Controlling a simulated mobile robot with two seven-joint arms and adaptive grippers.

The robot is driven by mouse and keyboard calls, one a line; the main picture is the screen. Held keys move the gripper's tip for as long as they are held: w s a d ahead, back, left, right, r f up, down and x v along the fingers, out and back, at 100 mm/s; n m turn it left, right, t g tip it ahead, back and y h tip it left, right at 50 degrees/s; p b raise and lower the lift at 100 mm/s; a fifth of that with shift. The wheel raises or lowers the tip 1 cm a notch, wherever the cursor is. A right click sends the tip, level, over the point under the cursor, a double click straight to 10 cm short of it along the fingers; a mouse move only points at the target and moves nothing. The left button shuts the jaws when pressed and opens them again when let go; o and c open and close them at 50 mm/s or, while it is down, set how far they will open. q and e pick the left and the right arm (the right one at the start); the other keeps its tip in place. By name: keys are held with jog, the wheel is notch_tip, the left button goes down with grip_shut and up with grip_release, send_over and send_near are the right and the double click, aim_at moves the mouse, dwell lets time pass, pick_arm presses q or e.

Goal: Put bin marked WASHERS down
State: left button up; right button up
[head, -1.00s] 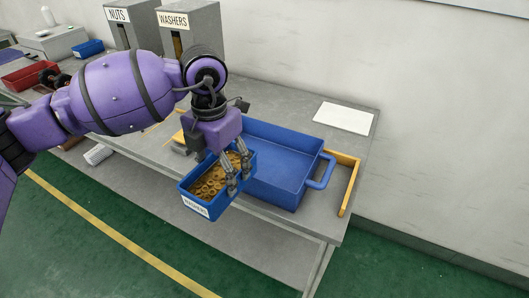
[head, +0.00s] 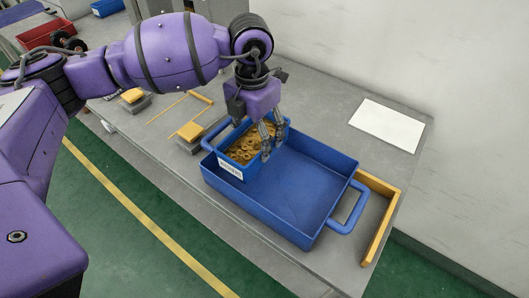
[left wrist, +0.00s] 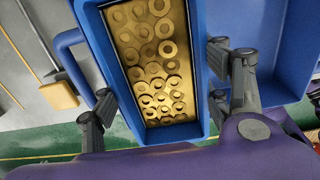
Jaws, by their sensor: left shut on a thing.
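The small blue bin marked WASHERS (head: 231,168) is full of brass-coloured washers. It is over the left end of the large blue tray (head: 300,200), upright. I cannot tell whether it touches the tray floor. My left gripper (head: 268,140) is shut on the bin, with fingers on its side walls. In the left wrist view the washers (left wrist: 155,65) fill the bin between the two fingers (left wrist: 165,105). The tray's handle also shows there at the left. My right gripper is not in view.
The tray's right part is empty. A yellow corner guide (head: 378,225) stands on the grey table at the tray's right. A white sheet (head: 387,125) lies behind it. Yellow-topped grey blocks (head: 190,132) lie left of the tray. A red bin (head: 45,33) is at the far left.

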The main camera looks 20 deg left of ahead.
aim_at(255, 150)
pick_arm(q)
jog(key=shift+f, duration=0.9)
notch_tip(255, 150, down, 4)
jog(key=shift+w+f, duration=0.1)
jog(key=shift+f, duration=0.3)
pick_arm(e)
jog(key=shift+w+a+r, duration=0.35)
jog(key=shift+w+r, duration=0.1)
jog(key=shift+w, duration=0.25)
